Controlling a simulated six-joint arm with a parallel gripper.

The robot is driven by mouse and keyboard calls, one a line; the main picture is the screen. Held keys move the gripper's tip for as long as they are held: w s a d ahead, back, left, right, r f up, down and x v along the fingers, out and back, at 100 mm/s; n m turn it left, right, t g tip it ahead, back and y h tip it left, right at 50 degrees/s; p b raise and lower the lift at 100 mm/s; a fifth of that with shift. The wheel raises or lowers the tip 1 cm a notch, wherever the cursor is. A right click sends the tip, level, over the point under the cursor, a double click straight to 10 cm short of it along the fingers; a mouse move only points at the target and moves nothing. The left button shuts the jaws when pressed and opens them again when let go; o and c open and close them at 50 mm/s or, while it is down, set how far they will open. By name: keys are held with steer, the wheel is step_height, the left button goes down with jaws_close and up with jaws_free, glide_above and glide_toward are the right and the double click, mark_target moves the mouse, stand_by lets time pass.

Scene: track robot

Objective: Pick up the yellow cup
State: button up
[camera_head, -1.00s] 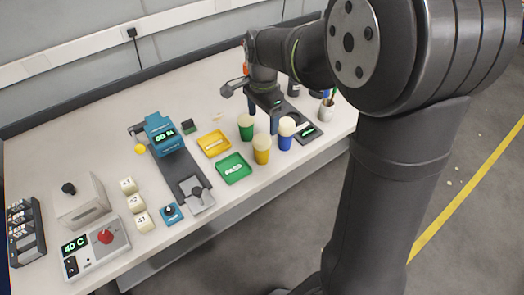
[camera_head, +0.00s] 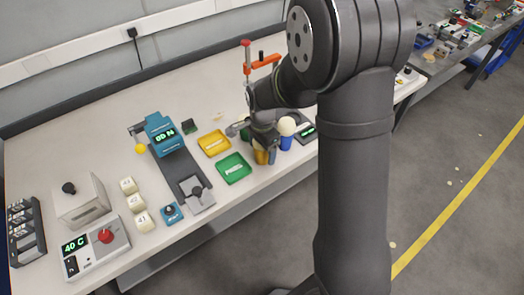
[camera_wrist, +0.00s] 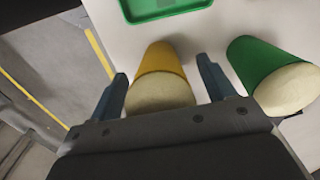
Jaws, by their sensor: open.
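The yellow cup (camera_wrist: 160,62) stands between the two blue-grey fingers of my gripper (camera_wrist: 165,85) in the wrist view, with a gap on each side. A pale, rounded top covers its mouth. In the head view the yellow cup (camera_head: 261,156) is partly hidden behind my gripper (camera_head: 263,148). My gripper is open, with its fingers around the cup. The green cup (camera_wrist: 265,62) stands just right of the right finger in the wrist view. In the head view it is mostly hidden by my gripper. The blue cup (camera_head: 286,142) stands close on the right.
A green tray (camera_head: 234,168) and a yellow tray (camera_head: 213,143) lie left of the cups. A teal-headed device (camera_head: 163,135) stands farther left. A red-and-orange stand (camera_head: 262,63) is behind my arm. The table's front edge is close to the cups.

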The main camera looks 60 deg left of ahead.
steer(key=c, duration=1)
steer(key=shift+c, duration=0.2)
steer(key=shift+r, duration=0.15)
